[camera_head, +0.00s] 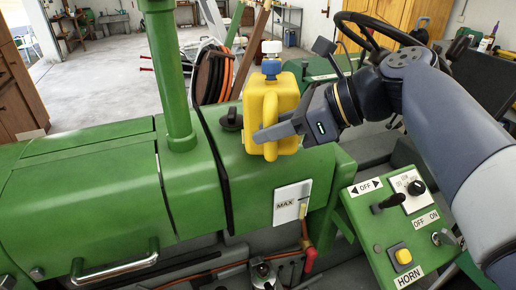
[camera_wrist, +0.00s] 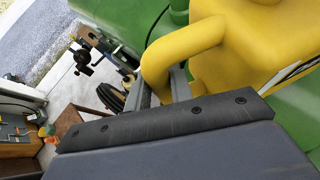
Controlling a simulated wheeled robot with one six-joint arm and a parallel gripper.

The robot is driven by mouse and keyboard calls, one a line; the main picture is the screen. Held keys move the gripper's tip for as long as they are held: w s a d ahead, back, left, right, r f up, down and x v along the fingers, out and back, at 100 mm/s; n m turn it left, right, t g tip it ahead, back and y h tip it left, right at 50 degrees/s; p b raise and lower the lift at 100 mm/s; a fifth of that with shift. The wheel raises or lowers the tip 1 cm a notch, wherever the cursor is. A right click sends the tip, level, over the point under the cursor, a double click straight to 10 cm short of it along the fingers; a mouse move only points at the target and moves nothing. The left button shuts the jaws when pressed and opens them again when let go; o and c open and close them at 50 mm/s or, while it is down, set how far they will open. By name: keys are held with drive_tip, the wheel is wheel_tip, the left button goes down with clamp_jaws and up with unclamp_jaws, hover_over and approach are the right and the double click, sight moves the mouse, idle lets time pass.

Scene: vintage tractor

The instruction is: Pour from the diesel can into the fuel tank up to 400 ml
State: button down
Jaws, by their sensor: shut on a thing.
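The yellow diesel can (camera_head: 285,97) stands upright over the green fuel tank (camera_head: 250,180), with a blue collar and a white cap-like top. I cannot tell whether its base touches the tank. My gripper (camera_head: 264,133) comes from the right and is shut on the can's handle. In the wrist view the yellow handle (camera_wrist: 172,55) passes between my gripper's fingers (camera_wrist: 165,92). A black round fitting (camera_head: 231,119) sits on the tank top just left of the can. A white MAX gauge plate (camera_head: 291,204) is on the tank's side; its level is too small to read.
A green control panel (camera_head: 392,215) with a lever, switches and a yellow horn button is at the lower right. The steering wheel (camera_head: 376,32) is behind my arm. A green exhaust pipe (camera_head: 166,70) rises left of the tank. The hood (camera_head: 80,190) lies further left.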

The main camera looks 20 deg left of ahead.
sight(274, 103)
drive_tip(key=shift+d+r+m+g+p, duration=0.1)
drive_tip(key=shift+r+m+g+p, duration=0.2)
drive_tip(key=shift+r+p, duration=0.8)
drive_tip(key=shift+r+m+g, duration=0.3)
drive_tip(key=shift+r+g, duration=0.1)
drive_tip(key=shift+r, duration=1.3)
idle(0.4)
drive_tip(key=shift+w+r+m+g+h, duration=0.25)
drive_tip(key=shift+r+m+g+h, duration=0.15)
drive_tip(key=shift+r, duration=0.45)
idle(4.0)
